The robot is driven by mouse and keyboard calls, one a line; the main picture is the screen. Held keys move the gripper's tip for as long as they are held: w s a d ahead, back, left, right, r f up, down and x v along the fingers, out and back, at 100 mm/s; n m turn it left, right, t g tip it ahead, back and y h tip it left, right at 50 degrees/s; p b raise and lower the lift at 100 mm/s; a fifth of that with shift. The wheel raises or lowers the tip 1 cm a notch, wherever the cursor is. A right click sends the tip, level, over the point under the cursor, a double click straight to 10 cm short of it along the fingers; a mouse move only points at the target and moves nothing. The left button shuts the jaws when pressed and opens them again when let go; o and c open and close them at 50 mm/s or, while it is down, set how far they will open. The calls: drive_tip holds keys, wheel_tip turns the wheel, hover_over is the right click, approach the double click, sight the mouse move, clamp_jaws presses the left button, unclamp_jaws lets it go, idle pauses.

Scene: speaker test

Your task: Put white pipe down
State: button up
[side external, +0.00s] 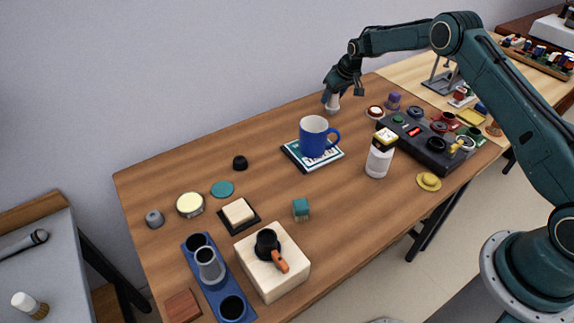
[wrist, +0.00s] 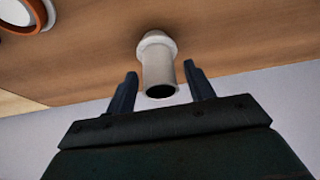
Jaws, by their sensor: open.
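The white pipe (side external: 332,103) stands at the back edge of the wooden table, under my gripper in the side view. In the wrist view the pipe (wrist: 158,68) shows its dark open end towards me and a wider collar at its far end. My gripper (wrist: 160,78) is open, with one dark finger on each side of the pipe and a visible gap on both sides. In the side view my gripper (side external: 336,92) is small and its fingers are hard to make out. The pipe's far end appears to meet the wooden table top (side external: 270,120).
A blue mug (side external: 314,137) on books (side external: 297,158) stands in front of the pipe. A small white-topped dish (side external: 375,112) is right of it, near a purple item (side external: 393,101). A white bottle (side external: 380,155) and dark control box (side external: 431,146) are nearer. The table left of the pipe is clear.

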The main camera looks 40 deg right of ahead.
drive_tip(key=shift+r, duration=0.1)
drive_tip(key=v, duration=1.2)
drive_tip(key=shift+r, duration=0.1)
idle(0.5)
drive_tip(key=s+a+r, duration=0.5)
drive_tip(key=s+r, duration=0.5)
drive_tip(key=s+a+r, duration=0.5)
drive_tip(key=s+r, duration=0.5)
drive_tip(key=s, duration=0.1)
drive_tip(key=s+a+f, duration=0.1)
drive_tip(key=s+a, duration=0.1)
drive_tip(key=s, duration=1)
drive_tip(key=s+a+f+t, duration=0.1)
drive_tip(key=s+a, duration=0.1)
drive_tip(key=s, duration=1.1)
drive_tip(key=shift+a+f, duration=0.2)
drive_tip(key=shift+f, duration=0.05)
